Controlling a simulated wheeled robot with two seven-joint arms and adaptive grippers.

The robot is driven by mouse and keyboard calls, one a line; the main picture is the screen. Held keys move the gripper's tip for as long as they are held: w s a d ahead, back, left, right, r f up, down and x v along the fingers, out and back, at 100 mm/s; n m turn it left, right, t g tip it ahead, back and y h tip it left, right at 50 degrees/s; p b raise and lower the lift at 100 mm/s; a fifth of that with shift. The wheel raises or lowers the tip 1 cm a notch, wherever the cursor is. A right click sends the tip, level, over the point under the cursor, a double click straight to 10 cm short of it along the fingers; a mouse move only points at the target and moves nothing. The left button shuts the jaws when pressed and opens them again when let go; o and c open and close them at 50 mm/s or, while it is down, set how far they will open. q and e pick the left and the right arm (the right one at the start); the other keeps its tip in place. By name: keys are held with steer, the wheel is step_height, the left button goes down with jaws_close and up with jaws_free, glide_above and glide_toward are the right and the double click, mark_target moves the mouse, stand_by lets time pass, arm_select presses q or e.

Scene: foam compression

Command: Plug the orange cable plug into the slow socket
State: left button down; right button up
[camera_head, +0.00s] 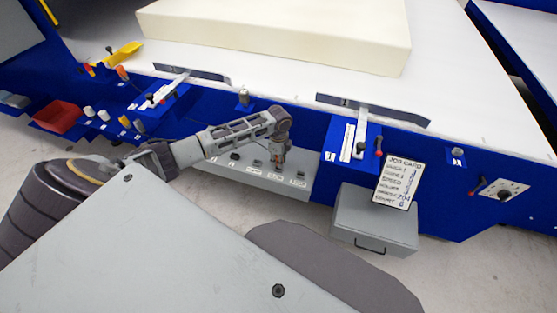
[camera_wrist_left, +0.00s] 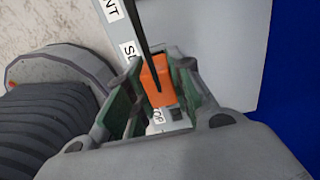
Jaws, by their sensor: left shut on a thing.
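My left gripper (camera_head: 278,160) reaches over the grey socket panel (camera_head: 226,173) on the blue machine front. In the left wrist view the left gripper (camera_wrist_left: 152,95) is shut on the orange plug (camera_wrist_left: 157,78), which sits between its green finger pads. A black cable (camera_wrist_left: 141,28) runs up from the plug. A label beginning with "S" (camera_wrist_left: 127,50) lies beside the plug, and a partly covered label shows between the fingers. The slow socket cannot be made out. Whether the plug touches a socket cannot be told. My right gripper is not in view.
A cream foam block (camera_head: 280,33) lies on the white table top (camera_head: 450,100). A job card (camera_head: 398,181) hangs right of the panel, above a grey drawer box (camera_head: 372,219). A red bin (camera_head: 56,114) and several knobs are at the left.

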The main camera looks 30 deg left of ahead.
arm_select(q)
steer(key=shift+f+p, duration=0.2)
steer(key=shift+p, duration=0.1)
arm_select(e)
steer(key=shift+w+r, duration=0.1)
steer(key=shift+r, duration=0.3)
arm_select(q)
steer(key=shift+f, duration=0.9)
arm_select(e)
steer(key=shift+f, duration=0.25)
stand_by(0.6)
arm_select(q)
steer(key=c, duration=1.2)
jaws_free()
steer(key=shift+o, duration=0.2)
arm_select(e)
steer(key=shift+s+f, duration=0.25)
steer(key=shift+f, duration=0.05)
arm_select(q)
steer(key=shift+r, duration=0.1)
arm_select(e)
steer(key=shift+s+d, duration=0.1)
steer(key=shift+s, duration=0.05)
arm_select(q)
steer(key=shift+r, duration=0.2)
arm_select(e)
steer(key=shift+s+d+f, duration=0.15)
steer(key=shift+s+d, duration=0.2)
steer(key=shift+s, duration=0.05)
